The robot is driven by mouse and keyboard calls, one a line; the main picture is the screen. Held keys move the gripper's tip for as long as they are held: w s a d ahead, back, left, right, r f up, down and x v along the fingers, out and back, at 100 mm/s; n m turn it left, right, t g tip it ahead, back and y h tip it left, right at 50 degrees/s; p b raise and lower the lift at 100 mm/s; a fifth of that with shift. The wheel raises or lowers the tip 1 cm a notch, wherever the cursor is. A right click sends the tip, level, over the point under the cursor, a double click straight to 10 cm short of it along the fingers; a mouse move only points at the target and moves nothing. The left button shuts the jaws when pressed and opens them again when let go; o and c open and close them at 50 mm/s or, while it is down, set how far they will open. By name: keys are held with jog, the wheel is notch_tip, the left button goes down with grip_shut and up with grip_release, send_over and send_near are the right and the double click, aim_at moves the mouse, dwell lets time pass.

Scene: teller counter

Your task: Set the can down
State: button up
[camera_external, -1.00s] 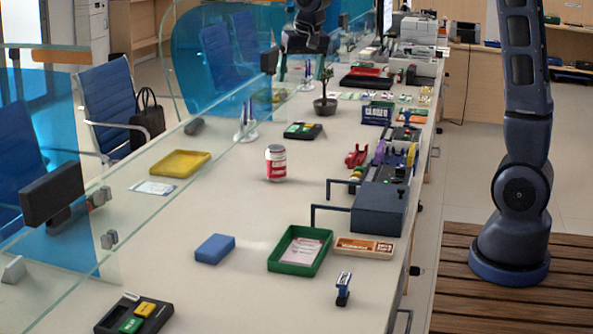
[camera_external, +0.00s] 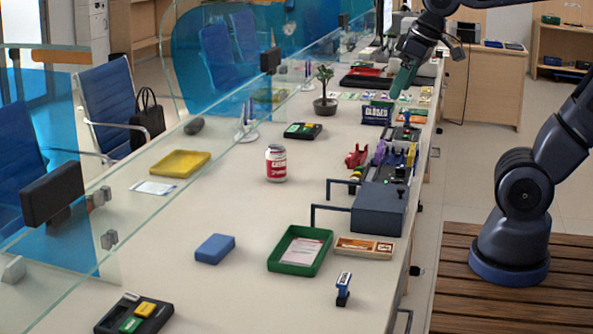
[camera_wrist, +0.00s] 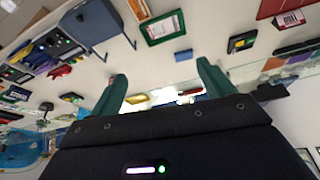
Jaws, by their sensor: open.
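The can (camera_external: 276,163), red and white, stands upright on the counter (camera_external: 235,203), about mid-counter, with nothing touching it. My gripper (camera_external: 399,88) is well away from it, to the upper right in the external view, beside the closed sign. Its green fingers are spread with nothing between them in the wrist view (camera_wrist: 160,86). I cannot surely pick out the can in the wrist view.
A potted plant (camera_external: 325,95) and the closed sign (camera_external: 376,115) stand on the counter's far part. A green tray (camera_external: 273,263), a blue block (camera_external: 214,249) and a yellow tray (camera_external: 181,165) lie nearer. Glass screens line the left side. Bare counter surrounds the can.

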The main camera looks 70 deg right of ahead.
jog(key=shift+n, duration=0.8)
jog(key=s, duration=0.1)
jog(key=s+a+f, duration=0.1)
jog(key=s, duration=0.1)
jog(key=s+f, duration=0.1)
jog(key=shift+s+a, duration=0.35)
jog(key=shift+s, duration=0.05)
